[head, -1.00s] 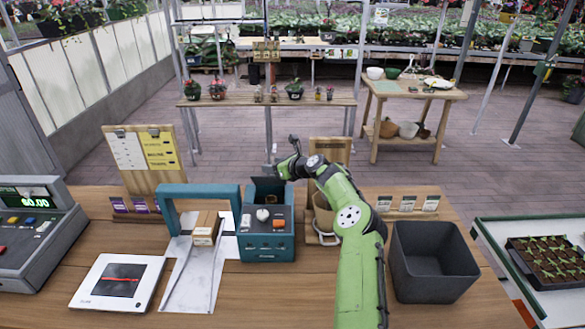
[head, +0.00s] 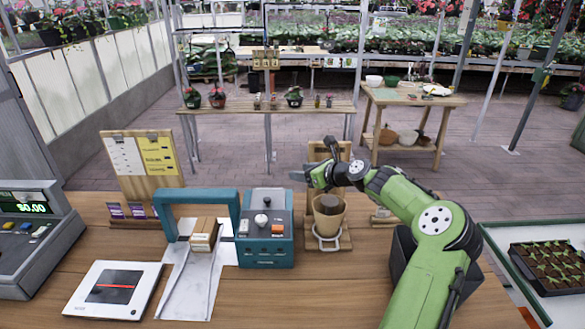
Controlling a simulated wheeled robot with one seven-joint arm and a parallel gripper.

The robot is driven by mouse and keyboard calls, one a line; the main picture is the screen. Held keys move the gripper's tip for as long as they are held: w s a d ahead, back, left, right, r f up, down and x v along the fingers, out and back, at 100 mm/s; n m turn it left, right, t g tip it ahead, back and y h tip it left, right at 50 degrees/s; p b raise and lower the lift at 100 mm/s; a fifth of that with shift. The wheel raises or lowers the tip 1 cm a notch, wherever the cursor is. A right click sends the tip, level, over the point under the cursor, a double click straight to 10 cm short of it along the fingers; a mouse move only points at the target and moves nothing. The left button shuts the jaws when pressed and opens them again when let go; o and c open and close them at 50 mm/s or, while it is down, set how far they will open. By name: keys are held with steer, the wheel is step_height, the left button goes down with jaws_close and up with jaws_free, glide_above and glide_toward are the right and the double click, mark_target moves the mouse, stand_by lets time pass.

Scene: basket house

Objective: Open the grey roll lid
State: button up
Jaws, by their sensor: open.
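The teal machine (head: 266,251) stands upright on the wooden counter, with a white knob and an orange button on its sloped front panel. Its grey roll lid (head: 255,197) appears to lie flat over the back of the top, with a small knob on it. No roll shows. My gripper (head: 302,177) is open and empty, to the right of the lid and above it, apart from the machine. Its fingers point left and are small in the view.
A tan pot (head: 329,222) stands on a wooden stand just right of the machine, below my gripper. A teal arch (head: 196,195) with a small box (head: 204,234) is close on the left. My arm partly hides a dark bin (head: 400,262).

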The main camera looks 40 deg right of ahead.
steer(key=s+a+n+g, duration=0.35)
steer(key=a+n, duration=0.55)
steer(key=a, duration=0.4)
steer(key=s+a+n+g, duration=0.35)
steer(key=a+n, duration=0.55)
steer(key=a, duration=0.4)
steer(key=s+a+r+n, duration=0.1)
steer(key=s+a+n, duration=0.1)
steer(key=s+n, duration=0.3)
steer(key=s+a+r+n+h, duration=0.1)
steer(key=s+n, duration=0.4)
steer(key=s, duration=0.7)
steer(key=s+a+r+n+h, duration=0.1)
steer(key=s+a+n, duration=0.3)
steer(key=s, duration=0.5)
steer(key=shift+s+a+r+n+g, duration=0.2)
steer(key=shift+s+r+n+g, duration=0.15)
steer(key=shift+r+n, duration=0.5)
steer(key=shift+s+f+n, duration=0.2)
steer(key=shift+s+n, duration=0.15)
steer(key=shift+w, duration=0.15)
steer(key=shift+a, duration=0.1)
